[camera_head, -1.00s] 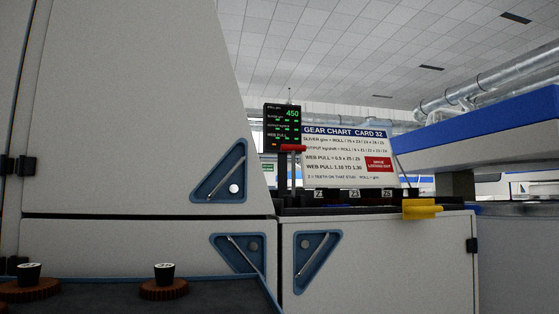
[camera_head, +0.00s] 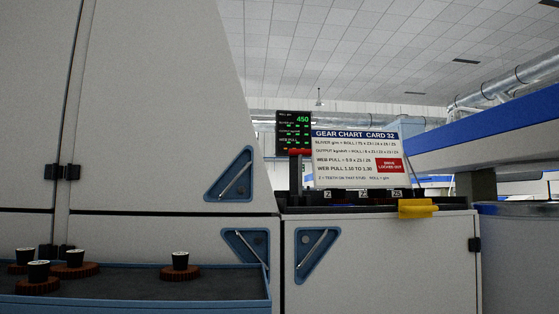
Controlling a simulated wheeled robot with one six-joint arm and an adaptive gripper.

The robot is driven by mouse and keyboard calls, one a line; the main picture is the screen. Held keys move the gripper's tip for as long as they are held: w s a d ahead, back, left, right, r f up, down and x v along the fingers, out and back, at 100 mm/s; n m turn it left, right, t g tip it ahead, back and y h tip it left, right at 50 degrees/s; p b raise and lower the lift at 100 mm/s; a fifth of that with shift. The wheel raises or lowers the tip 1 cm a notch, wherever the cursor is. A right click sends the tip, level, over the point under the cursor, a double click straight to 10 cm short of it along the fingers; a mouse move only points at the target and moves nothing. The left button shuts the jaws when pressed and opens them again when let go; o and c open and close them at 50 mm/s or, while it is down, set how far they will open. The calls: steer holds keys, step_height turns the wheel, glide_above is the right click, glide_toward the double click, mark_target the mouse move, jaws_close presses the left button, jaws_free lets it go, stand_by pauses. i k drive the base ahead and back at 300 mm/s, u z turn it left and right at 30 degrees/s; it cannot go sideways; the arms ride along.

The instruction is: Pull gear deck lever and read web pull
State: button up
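The gear deck lever shows as a dark upright post with a red handle (camera_head: 299,152) on top, at the left end of the dark gear deck (camera_head: 350,209). Labelled stud positions stand along the deck; the small labels are partly blurred. Behind the lever is a black display (camera_head: 294,132) with green digits reading 450 on its top line; its lower lines are too small to read. The gear chart sign (camera_head: 355,158), headed "GEAR CHART CARD 32", gives web pull 1.10 to 1.30. My gripper is not in view.
A blue-edged tray (camera_head: 140,300) with several brown gears, such as one gear (camera_head: 180,273), is at the lower left. A yellow block (camera_head: 417,208) juts from the deck's front edge. Grey machine cabinets (camera_head: 385,262) fill the front. A blue-topped machine (camera_head: 490,148) stands at right.

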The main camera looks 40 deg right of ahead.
mark_target(299, 152)
steer(key=k, duration=0.55)
steer(key=z, duration=1.15)
steer(key=i, duration=0.5)
